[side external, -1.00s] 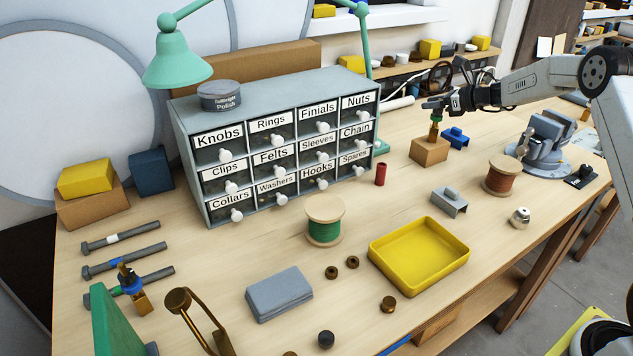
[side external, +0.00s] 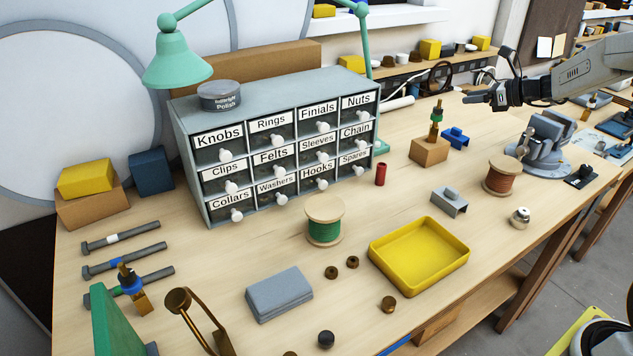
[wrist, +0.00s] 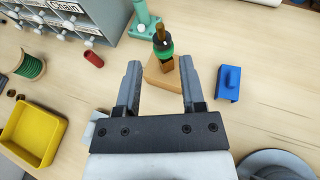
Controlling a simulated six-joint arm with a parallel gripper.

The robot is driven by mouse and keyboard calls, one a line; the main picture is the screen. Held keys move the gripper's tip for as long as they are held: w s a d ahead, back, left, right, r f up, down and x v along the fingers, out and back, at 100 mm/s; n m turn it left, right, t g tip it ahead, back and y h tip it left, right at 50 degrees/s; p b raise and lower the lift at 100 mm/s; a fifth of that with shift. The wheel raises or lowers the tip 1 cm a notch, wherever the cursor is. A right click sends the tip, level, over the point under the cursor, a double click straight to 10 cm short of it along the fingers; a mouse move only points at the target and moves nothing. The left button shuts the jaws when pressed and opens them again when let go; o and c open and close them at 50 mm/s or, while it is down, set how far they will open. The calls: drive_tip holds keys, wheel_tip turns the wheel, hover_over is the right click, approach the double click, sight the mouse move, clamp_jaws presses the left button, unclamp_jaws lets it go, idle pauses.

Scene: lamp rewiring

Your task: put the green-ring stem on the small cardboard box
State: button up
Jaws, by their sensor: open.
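The green-ring stem (side external: 436,123), brass with a green band and dark upper part, stands upright on the small cardboard box (side external: 429,153) at the back right of the bench. My gripper (side external: 475,98) is open and empty, above and to the right of the stem, apart from it. In the wrist view, the stem (wrist: 163,44) and the box (wrist: 158,76) show beyond and between the open fingers (wrist: 160,64).
A blue block (side external: 455,138) sits just right of the box. The grey vise (side external: 546,142) and copper spool (side external: 502,175) stand further right. The drawer cabinet (side external: 280,150) is left. A blue-ring brass stem (side external: 132,287) is at the far left.

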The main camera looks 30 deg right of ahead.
drive_tip(key=shift+s+d+r, duration=0.2)
drive_tip(key=shift+s+r, duration=0.05)
drive_tip(key=shift+s, duration=0.25)
drive_tip(key=s+a+f+n+g, duration=0.3)
drive_tip(key=a+n, duration=0.2)
drive_tip(key=a, duration=0.2)
drive_tip(key=s+a+f+n+g+h, duration=0.1)
drive_tip(key=s+a+f+n+g, duration=0.2)
drive_tip(key=a, duration=0.4)
drive_tip(key=s+a+f+n+g, duration=0.2)
drive_tip(key=s+a+n, duration=0.1)
drive_tip(key=a+n, duration=0.35)
drive_tip(key=s+a+f+n+g+h, duration=0.1)
drive_tip(key=s+a+f+n+h, duration=0.1)
drive_tip(key=s+a+n, duration=0.3)
drive_tip(key=s+a+f+n+g+h, duration=0.1)
drive_tip(key=s+a+n, duration=0.3)
drive_tip(key=s+n, duration=0.6)
drive_tip(key=shift+a+f+n+h, duration=0.35)
drive_tip(key=shift+f+n+h, duration=0.15)
drive_tip(key=shift+n, duration=0.55)
